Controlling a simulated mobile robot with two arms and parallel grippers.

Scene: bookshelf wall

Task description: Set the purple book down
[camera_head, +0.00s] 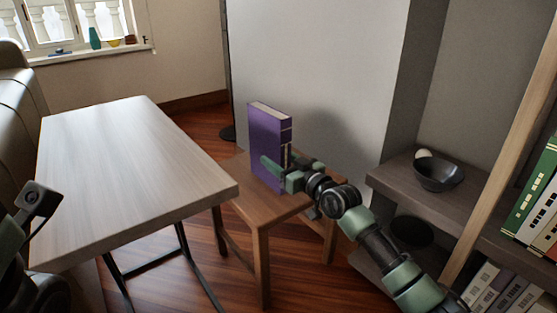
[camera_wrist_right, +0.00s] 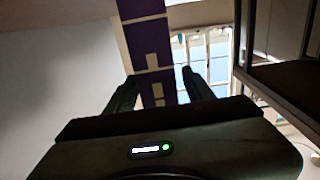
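The purple book (camera_head: 268,139) stands upright on the small wooden stool (camera_head: 262,212), its lower edge appearing to rest on the seat. My right gripper (camera_head: 277,170) is at the lower half of the book, with one green finger across its broad purple side. In the right wrist view, the book's spine (camera_wrist_right: 147,45) rises between the two fingers of the right gripper (camera_wrist_right: 158,82). A gap shows between the spine and the right finger, so the gripper looks open around the book. Part of my left gripper (camera_head: 40,199) shows at the left edge; its fingers are not clear.
A pale wooden table (camera_head: 130,170) stands left of the stool. A white wall (camera_head: 320,70) is behind it. At the right, a shelf (camera_head: 390,183) holds a dark bowl (camera_head: 438,174), and several books stand at the far right.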

